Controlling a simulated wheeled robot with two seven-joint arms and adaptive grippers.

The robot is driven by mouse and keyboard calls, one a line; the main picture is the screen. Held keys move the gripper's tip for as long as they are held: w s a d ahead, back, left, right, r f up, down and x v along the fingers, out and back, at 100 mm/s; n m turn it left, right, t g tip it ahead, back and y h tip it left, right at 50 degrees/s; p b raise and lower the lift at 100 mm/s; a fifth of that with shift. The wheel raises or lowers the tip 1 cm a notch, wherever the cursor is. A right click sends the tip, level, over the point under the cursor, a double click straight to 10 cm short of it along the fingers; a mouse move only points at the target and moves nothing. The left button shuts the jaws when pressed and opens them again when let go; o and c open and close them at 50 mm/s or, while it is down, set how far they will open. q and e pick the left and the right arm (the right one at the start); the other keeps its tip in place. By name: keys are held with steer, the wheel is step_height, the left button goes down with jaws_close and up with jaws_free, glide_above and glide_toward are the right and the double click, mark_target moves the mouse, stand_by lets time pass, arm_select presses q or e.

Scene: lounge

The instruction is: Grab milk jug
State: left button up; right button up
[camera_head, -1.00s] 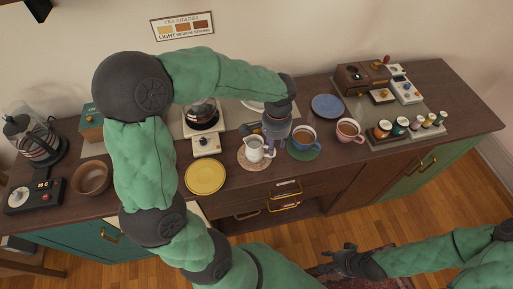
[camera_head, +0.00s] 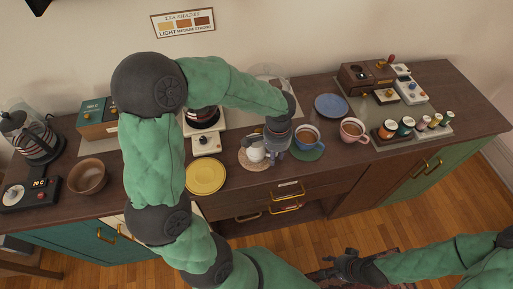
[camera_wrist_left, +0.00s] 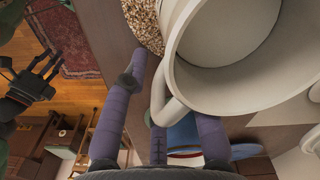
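The white milk jug (camera_head: 255,154) stands on a round woven coaster (camera_head: 249,165) in the head view, partly hidden by my left gripper (camera_head: 272,152). In the left wrist view the jug (camera_wrist_left: 205,90) is very close, its open mouth at upper right. Its handle (camera_wrist_left: 160,98) sits between the spread purple fingers of my left gripper (camera_wrist_left: 160,115). The fingers look open, with no clear grip on the handle. My right gripper (camera_head: 328,270) hangs low in front of the cabinet, empty; in the left wrist view its dark fingers (camera_wrist_left: 35,85) are spread.
A blue mug (camera_head: 306,137) on a green coaster stands close right of my left gripper. A pink mug (camera_head: 353,131) is farther right. A yellow plate (camera_head: 205,176) lies left of the jug, and a blue plate (camera_head: 331,106) behind right. Drawer handles (camera_head: 285,207) stick out below.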

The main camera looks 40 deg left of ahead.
arm_select(q)
jaws_close()
steer(key=shift+r, duration=0.1)
